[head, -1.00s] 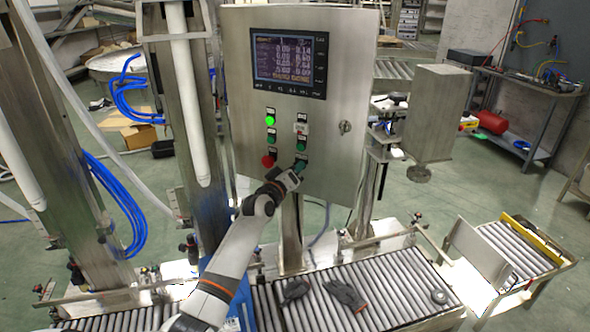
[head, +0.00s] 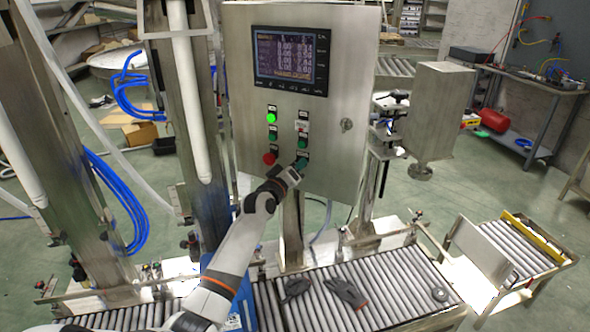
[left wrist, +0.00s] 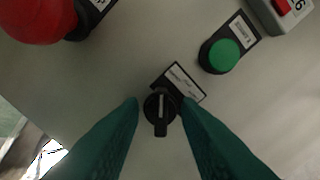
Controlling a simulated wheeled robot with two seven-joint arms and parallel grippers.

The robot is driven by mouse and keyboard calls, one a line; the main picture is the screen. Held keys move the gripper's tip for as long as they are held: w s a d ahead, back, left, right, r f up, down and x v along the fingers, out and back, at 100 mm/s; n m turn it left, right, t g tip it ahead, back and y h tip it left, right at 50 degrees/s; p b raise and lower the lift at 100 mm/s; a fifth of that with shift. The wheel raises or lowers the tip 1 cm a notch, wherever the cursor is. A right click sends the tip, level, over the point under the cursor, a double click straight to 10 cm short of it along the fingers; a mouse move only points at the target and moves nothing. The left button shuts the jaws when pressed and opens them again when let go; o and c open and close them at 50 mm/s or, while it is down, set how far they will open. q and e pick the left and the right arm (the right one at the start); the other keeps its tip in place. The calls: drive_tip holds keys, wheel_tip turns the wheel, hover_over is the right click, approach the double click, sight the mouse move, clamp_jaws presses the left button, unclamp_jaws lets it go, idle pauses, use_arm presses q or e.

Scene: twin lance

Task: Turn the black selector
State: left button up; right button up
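The black selector (left wrist: 160,112) sits on the grey panel in the left wrist view, with a pale line on its handle. The handle stands roughly upright in that picture, beside a tilted white label (left wrist: 183,83). My left gripper (left wrist: 159,104) has its green fingertips on either side of the selector, with small gaps visible; contact is not clear. In the head view my left gripper (head: 299,165) is at the lower part of the control cabinet's front (head: 330,125) and hides the selector. My right gripper is in neither view.
A red button (left wrist: 38,15) and a green button (left wrist: 220,56) sit near the selector. A grey box with a red switch (left wrist: 282,12) is at the upper right. A lit display (head: 290,60) is above. A roller conveyor (head: 370,290) runs below the cabinet.

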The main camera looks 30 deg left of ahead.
use_arm(q)
drive_tip(key=s+d+b, duration=0.1)
drive_tip(key=s, duration=1.1)
drive_tip(key=shift+d+b, duration=0.15)
drive_tip(key=shift+b, duration=0.25)
drive_tip(key=shift+f, duration=0.1)
